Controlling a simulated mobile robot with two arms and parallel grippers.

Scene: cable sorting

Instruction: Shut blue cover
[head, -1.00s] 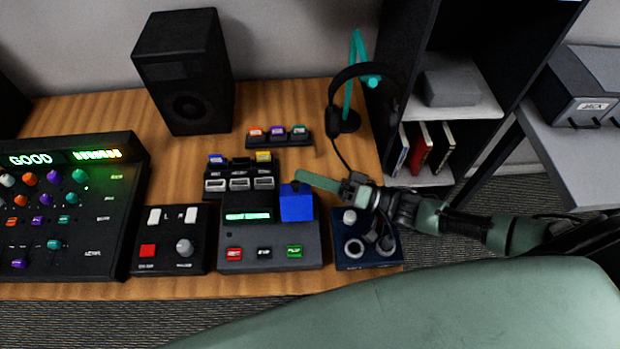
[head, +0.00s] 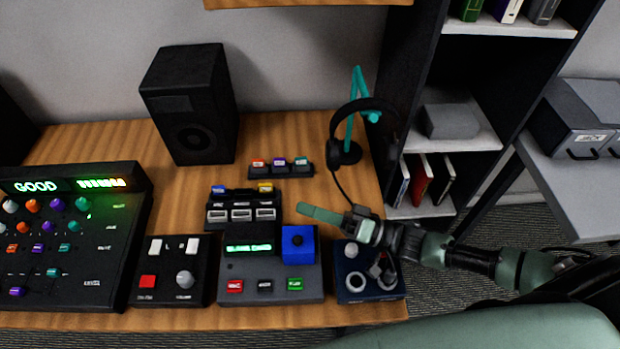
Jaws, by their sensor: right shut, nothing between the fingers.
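The blue cover (head: 298,250) sits at the right side of the grey device (head: 250,269), beside its green-lit display (head: 249,247). It looks like a flat blue square over the device, with a dark round spot in its middle. I cannot tell whether it is fully down. My right gripper (head: 308,211) comes in from the right. Its green fingers are shut and empty, just beyond the cover's back edge in the picture, with a small gap to it. My left gripper is not in view.
A dark blue box with round parts (head: 369,285) lies right of the device, beneath my right arm. A headphone stand (head: 352,120) stands behind. A black switch box (head: 170,268) and a mixer panel (head: 70,230) are at the left. Wood is bare near the speaker (head: 193,105).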

